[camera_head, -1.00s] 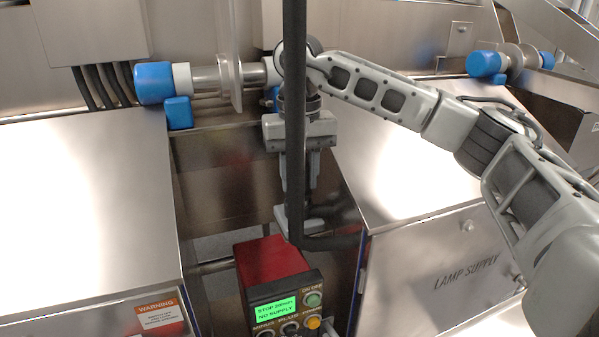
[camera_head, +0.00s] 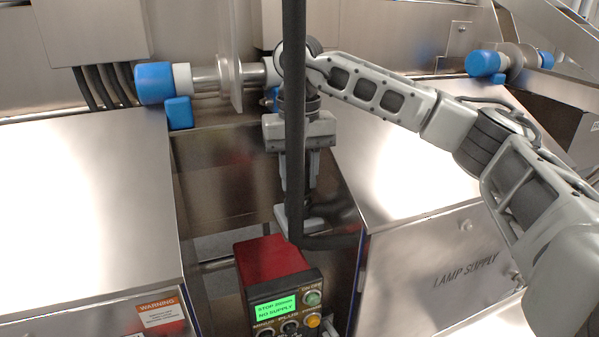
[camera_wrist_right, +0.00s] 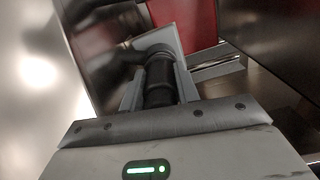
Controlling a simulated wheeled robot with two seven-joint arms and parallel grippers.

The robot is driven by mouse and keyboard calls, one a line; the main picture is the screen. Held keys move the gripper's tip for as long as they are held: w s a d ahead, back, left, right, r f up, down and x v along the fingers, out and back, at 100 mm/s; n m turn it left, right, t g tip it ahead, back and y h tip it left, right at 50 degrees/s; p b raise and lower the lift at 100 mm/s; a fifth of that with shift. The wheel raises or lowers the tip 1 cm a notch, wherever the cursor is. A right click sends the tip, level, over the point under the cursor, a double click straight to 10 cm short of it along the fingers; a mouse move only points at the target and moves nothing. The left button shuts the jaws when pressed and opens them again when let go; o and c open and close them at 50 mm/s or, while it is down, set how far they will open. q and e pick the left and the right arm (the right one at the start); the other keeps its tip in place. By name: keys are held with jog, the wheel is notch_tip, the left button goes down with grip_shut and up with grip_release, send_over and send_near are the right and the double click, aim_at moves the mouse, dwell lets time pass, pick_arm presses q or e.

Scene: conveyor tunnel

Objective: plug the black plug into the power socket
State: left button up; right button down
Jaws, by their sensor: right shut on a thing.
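My right gripper (camera_head: 305,190) comes in from the right in the head view and points straight down behind a dark vertical pipe. It is shut on the black plug (camera_wrist_right: 159,84), which shows as a ribbed black body between the fingers in the right wrist view. Just beyond the plug is a light grey housing (camera_wrist_right: 163,40), apparently the power socket; it also shows in the head view (camera_head: 312,225), directly below the gripper. The plug's far end is at this housing; I cannot tell whether it is seated. My left gripper is out of view.
A dark pipe (camera_head: 294,120) runs down in front of my gripper and bends right. A red control box (camera_head: 270,260) with a green display reading "NO SUPPLY" stands below. Steel cabinets flank the gap, left (camera_head: 90,200) and right (camera_head: 440,265).

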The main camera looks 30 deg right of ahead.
aim_at(297, 153)
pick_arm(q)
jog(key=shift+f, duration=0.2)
pick_arm(e)
jog(key=shift+f, duration=0.7)
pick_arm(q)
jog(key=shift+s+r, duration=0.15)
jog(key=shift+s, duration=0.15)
pick_arm(e)
jog(key=shift+r, duration=0.1)
jog(key=c, duration=0.9)
grip_release()
jog(key=shift+c, duration=0.2)
jog(key=r, duration=0.4)
jog(key=shift+w+d+r, duration=0.1)
jog(key=shift+w+r, duration=0.05)
jog(key=shift+w, duration=0.25)
pick_arm(q)
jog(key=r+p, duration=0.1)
jog(key=p, duration=0.1)
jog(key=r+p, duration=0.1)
jog(key=p, duration=0.1)
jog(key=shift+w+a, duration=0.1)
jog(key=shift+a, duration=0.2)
pick_arm(e)
notch_tip(297, 153, up, 13)
jog(key=shift+s, duration=0.4)
